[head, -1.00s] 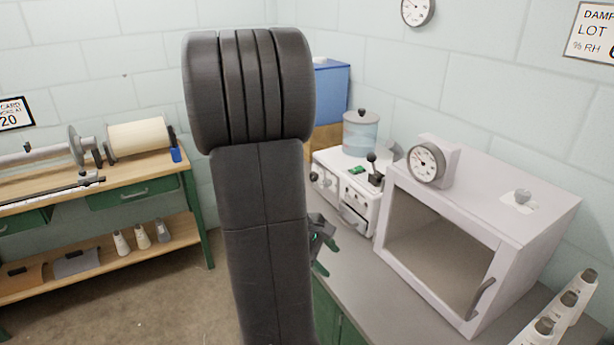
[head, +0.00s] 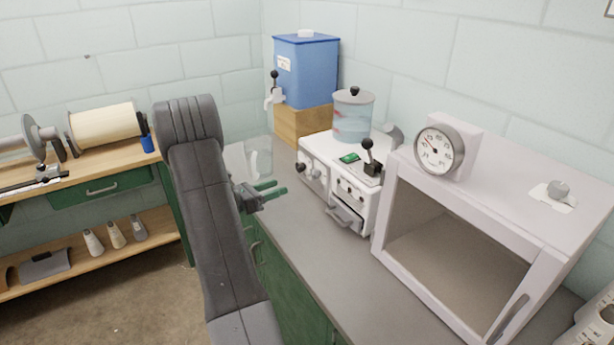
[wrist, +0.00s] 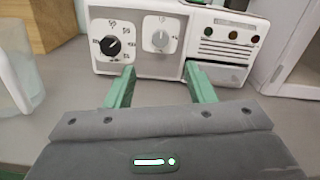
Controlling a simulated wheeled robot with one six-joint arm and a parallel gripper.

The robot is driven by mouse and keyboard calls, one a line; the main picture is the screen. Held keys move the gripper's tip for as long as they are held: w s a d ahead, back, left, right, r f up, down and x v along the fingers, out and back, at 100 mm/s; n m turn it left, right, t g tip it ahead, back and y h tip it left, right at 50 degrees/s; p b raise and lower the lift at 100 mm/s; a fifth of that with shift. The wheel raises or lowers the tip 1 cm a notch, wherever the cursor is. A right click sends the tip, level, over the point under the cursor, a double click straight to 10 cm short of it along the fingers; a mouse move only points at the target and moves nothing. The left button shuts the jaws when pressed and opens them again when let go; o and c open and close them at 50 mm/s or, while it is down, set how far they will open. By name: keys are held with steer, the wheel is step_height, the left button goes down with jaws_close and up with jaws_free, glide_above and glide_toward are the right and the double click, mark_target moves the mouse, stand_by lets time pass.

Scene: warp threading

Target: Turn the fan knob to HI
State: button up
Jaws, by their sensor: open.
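A white machine (head: 312,152) on the counter carries a black pointer knob (wrist: 113,46) and a grey knob (wrist: 160,40) side by side on its front. The black knob's dial has several marks, too small to read. Another grey knob (head: 558,189) sits on a white plate on top of the box cabinet. I cannot read which knob is the fan's or where HI is. My gripper (head: 272,188) is open and empty in front of the machine's front, apart from it. In the wrist view its green fingers (wrist: 159,72) point at the panel, below the knobs.
A clear glass jug (head: 258,158) stands left of the machine. A blue tank (head: 306,70) on a wooden block is behind it. The open-fronted box cabinet (head: 480,170) with a dial gauge is to the right. The counter front (head: 290,235) is clear.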

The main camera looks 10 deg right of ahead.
mark_target(313, 176)
steer(key=p+x, duration=0.2)
steer(key=x, duration=1)
steer(key=shift+d, duration=0.1)
steer(key=shift+f, duration=0.1)
steer(key=c, duration=1)
steer(key=shift+o, duration=0.2)
